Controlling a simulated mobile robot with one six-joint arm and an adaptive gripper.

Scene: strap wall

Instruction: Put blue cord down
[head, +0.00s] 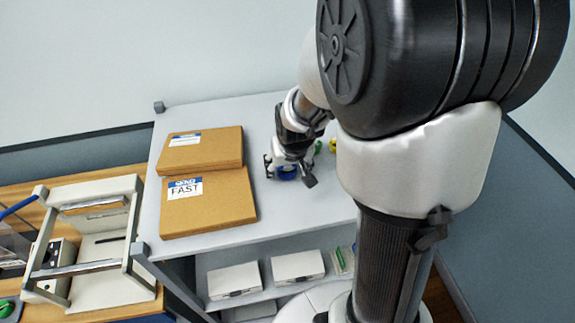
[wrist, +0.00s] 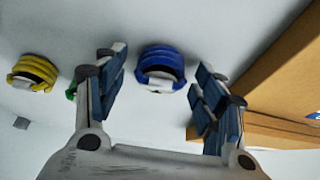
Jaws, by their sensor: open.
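The blue cord (wrist: 161,62) is a coiled bundle with a pale band. It lies on the grey table top, and in the wrist view it shows between and beyond my open fingers. My gripper (wrist: 156,95) is open, with a finger on either side of the line to the cord and no visible contact. In the head view my gripper (head: 291,172) is low over the table, right of the cardboard boxes, and the blue cord (head: 287,174) shows partly hidden beneath it.
A yellow cord (wrist: 32,73) and a mostly hidden green one (wrist: 71,91) lie left of the blue cord in the wrist view. Cardboard boxes (head: 207,202) stand close by on the table (head: 260,226). A white-framed stand (head: 92,240) is at the left.

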